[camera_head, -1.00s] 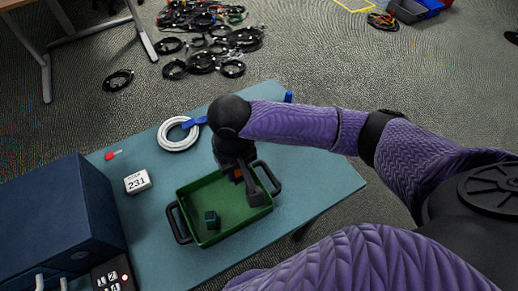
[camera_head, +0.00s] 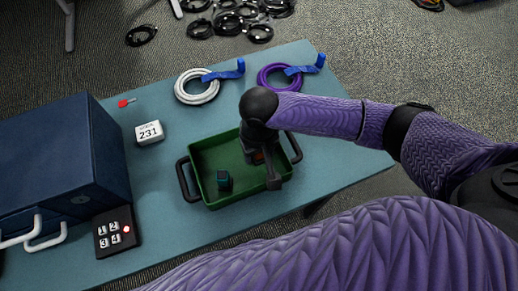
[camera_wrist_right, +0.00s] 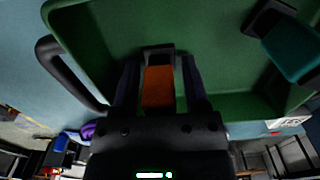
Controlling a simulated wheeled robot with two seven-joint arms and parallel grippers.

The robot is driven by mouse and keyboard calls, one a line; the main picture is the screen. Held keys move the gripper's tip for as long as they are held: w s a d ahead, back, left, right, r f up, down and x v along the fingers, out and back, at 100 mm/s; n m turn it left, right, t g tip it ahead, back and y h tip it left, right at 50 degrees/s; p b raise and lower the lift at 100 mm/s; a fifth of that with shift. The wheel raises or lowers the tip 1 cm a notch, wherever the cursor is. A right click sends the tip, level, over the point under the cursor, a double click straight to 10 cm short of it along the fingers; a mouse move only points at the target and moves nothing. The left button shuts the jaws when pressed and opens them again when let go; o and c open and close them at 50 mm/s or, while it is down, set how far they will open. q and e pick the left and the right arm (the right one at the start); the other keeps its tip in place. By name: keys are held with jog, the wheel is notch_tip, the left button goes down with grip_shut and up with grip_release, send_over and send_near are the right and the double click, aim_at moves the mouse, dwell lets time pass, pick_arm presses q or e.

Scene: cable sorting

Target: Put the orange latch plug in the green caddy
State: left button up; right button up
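The orange latch plug (camera_wrist_right: 158,88) is between the two dark fingers of my right gripper (camera_wrist_right: 160,80) in the right wrist view, with a dark grey part at its far end. My right gripper (camera_head: 265,165) is shut on it, inside the right part of the green caddy (camera_head: 207,149). In the head view only a small bit of orange (camera_head: 258,157) shows beside the fingers. Whether the plug touches the caddy floor cannot be told. The caddy stands on the table with dark handles at both ends. My left gripper is not in view.
A teal plug (camera_head: 223,181) lies in the caddy's left part. A blue box (camera_head: 60,150), a numbered pad (camera_head: 116,231), a white 231 block (camera_head: 149,132), a red item (camera_head: 126,102), a white coil (camera_head: 197,86) and a purple coil (camera_head: 278,76) surround it on the blue-green table (camera_head: 330,170).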

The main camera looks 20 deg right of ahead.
jog(key=shift+o, duration=0.4)
jog(key=shift+r, duration=0.15)
notch_tip(320, 180, up, 12)
jog(key=p, duration=0.6)
jog(key=shift+p, duration=0.3)
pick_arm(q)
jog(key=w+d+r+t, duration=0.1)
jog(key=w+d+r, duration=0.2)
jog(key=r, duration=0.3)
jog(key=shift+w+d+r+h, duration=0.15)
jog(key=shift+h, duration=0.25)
